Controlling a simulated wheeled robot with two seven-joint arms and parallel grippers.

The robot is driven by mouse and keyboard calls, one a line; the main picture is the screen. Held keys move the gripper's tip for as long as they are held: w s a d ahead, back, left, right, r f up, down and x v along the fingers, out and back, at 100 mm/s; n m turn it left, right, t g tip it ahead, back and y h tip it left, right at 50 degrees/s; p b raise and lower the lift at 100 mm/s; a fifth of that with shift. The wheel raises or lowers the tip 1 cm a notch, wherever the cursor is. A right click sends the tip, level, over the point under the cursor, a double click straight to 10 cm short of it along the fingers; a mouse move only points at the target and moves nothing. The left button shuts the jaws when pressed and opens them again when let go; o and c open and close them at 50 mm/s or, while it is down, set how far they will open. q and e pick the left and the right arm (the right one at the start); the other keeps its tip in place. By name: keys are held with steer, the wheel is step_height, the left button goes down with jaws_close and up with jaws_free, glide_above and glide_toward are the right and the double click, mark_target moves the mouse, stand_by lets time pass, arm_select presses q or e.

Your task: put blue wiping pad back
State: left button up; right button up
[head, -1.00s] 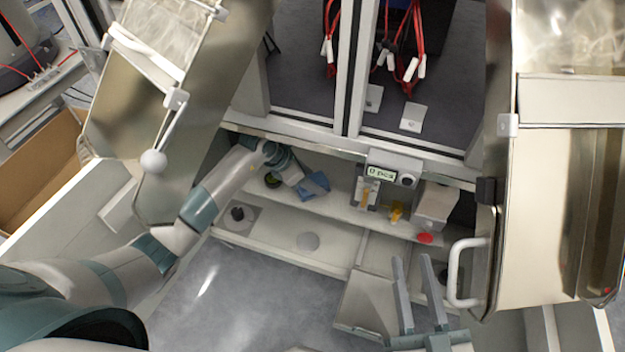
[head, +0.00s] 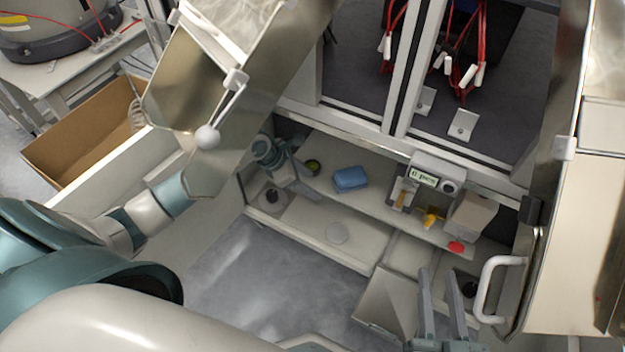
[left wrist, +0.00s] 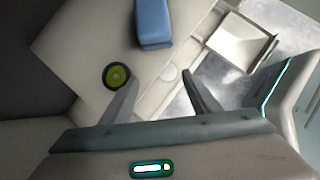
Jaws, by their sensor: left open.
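The blue wiping pad (head: 350,179) lies on the upper shelf, right of the round black-and-yellow item. It also shows at the top of the left wrist view (left wrist: 153,22), its far end cut off by the frame. My left gripper (head: 313,185) is to the left of the pad, apart from it. In the left wrist view its two fingers (left wrist: 160,79) are spread with nothing between them. My right gripper (head: 438,270) is at the lower right with its fingers apart and nothing between them.
A round black-and-yellow item (left wrist: 117,75) sits near my left finger. A counter display (head: 425,178), yellow parts (head: 431,217), a white box (head: 472,214) and a red disc (head: 456,248) are to the right. A metal cover (head: 235,130) hangs above my left arm.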

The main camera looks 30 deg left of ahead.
stand_by(0.3)
arm_select(q)
steer(key=s+d+r+n+t+h, duration=0.1)
steer(key=s+d+r+n+h, duration=0.4)
steer(key=d, duration=0.6)
steer(key=s+d+r+n+t+h, duration=0.25)
steer(key=s+d+r+h, duration=0.45)
steer(key=d, duration=0.5)
step_height(320, 180, up, 8)
steer(key=s+a+r+n+t+y, duration=0.1)
steer(key=s+a+n+t+y, duration=0.15)
steer(key=n+t, duration=0.95)
steer(key=s+f+n+g+y, duration=0.2)
steer(key=s+n+y, duration=0.1)
steer(key=n, duration=0.8)
steer(key=s+f+n+g+y, duration=0.2)
steer(key=n+y, duration=0.3)
steer(key=n, duration=0.7)
steer(key=shift+s+a+f, duration=0.35)
steer(key=shift+s+f, duration=0.15)
